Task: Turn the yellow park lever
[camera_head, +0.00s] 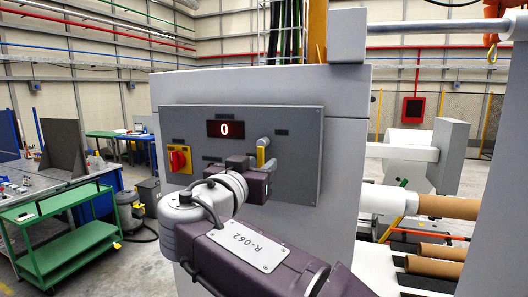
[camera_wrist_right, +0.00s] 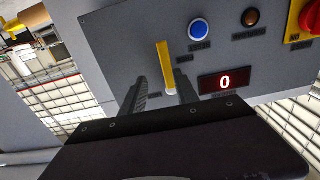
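The yellow park lever (camera_wrist_right: 165,62) is a flat yellow bar on the grey control panel (camera_wrist_right: 110,40). In the head view the lever (camera_head: 261,156) stands at the panel's right part, below a grey handle part. My right gripper (camera_wrist_right: 161,82) is open, with its two dark fingers apart. In the wrist view the lower, pale end of the lever shows between the fingertips; I cannot tell whether they touch it. In the head view my right gripper (camera_head: 252,165) is in front of the panel, partly hidden by my own wrist. My left gripper is not in view.
A red display (camera_wrist_right: 224,82) reads 0. A blue button (camera_wrist_right: 199,29), a dark brown button (camera_wrist_right: 250,18) and a red rotary switch on a yellow plate (camera_head: 179,158) are on the panel. A green cart (camera_head: 70,232) stands at the left. Rollers (camera_head: 420,203) are at the right.

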